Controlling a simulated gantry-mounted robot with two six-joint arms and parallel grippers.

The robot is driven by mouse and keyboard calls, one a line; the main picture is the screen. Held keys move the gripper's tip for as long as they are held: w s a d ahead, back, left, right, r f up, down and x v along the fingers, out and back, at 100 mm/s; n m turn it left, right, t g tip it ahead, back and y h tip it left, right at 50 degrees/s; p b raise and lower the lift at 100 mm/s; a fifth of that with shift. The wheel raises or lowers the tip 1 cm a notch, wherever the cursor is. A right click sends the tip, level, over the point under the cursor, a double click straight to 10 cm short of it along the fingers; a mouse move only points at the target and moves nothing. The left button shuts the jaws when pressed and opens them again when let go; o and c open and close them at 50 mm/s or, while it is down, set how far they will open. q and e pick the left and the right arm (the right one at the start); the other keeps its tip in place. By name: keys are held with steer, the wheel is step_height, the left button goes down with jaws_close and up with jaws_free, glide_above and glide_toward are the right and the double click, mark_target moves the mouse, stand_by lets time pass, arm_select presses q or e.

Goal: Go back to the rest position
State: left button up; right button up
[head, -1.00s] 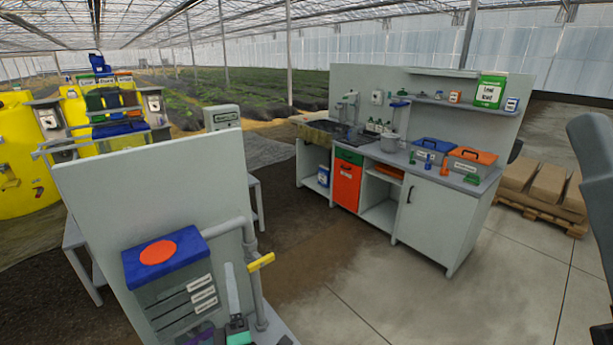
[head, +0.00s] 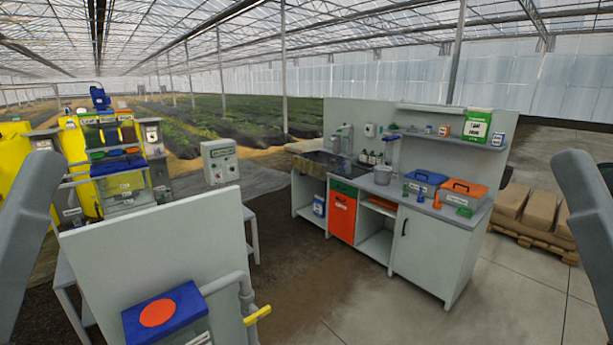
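Only grey links of my two arms show in the head view, one at the left edge and one at the right edge. Both rise steeply along the picture's sides. Neither gripper is in the picture, so I cannot see whether they are open or hold anything. Nothing in view is touched by the visible arm links.
A pale panel (head: 160,250) with a blue-lidded box (head: 163,308) and a yellow-handled pipe (head: 257,315) stands front left. A workbench (head: 428,245) with a sink and toolboxes stands right of centre. Concrete floor (head: 510,300) is free at front right.

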step_height(320, 180, up, 22)
steer(key=p, duration=1.9)
